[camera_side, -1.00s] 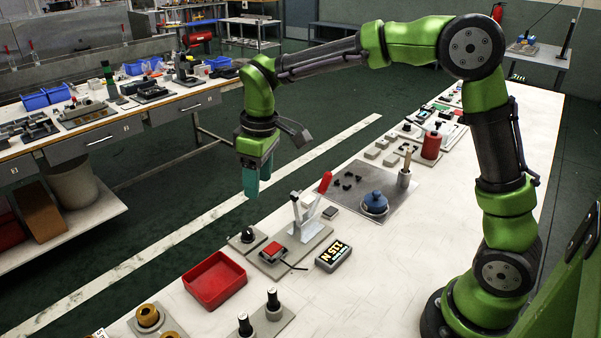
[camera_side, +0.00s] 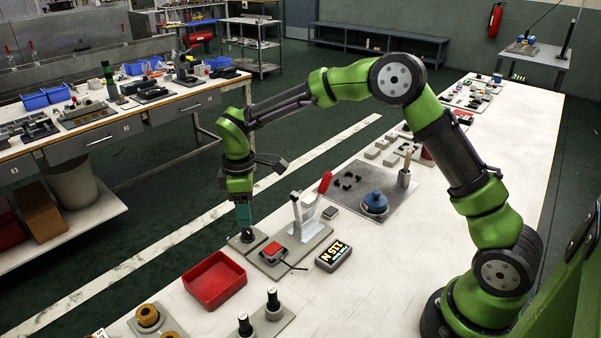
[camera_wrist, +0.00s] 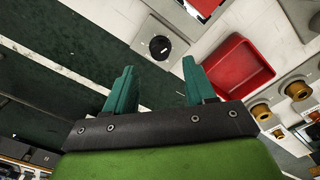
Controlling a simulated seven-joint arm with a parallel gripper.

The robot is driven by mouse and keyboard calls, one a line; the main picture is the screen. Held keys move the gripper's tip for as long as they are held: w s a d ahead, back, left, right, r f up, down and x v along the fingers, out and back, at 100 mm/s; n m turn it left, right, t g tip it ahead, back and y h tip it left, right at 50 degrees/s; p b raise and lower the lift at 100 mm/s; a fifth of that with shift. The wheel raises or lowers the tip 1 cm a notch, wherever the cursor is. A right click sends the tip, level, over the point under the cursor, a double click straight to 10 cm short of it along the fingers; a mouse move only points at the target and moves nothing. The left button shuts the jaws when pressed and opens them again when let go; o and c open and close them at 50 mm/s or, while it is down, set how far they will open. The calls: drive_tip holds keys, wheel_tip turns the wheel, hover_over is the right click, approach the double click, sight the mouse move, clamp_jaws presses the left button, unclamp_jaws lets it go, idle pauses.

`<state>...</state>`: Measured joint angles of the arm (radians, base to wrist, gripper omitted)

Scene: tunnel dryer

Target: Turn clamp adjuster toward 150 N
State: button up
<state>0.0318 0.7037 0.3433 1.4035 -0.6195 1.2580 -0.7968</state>
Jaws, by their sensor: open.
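The black round adjuster knob (camera_side: 247,238) sits on a small grey plate at the table's far edge. In the wrist view the knob (camera_wrist: 160,45) shows beyond and between the fingertips. My gripper (camera_side: 244,225) points down just above the knob, with its teal fingers open (camera_wrist: 158,66). The side view does not show clearly whether the fingers touch it. The toggle clamp (camera_side: 307,212) with a red handle stands upright on a grey base, beside a red block (camera_side: 272,250). The black display (camera_side: 333,257) has upside-down digits that look like 115 N.
A red tray (camera_side: 215,280) lies to the left of the clamp base. A blue round object (camera_side: 374,203) sits on a grey mat to the right. A cable runs beside the display.

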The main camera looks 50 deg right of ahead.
sight(247, 231)
wheel_tip(247, 231, down, 6)
drive_tip(key=shift+c, duration=0.3)
clamp_jaws()
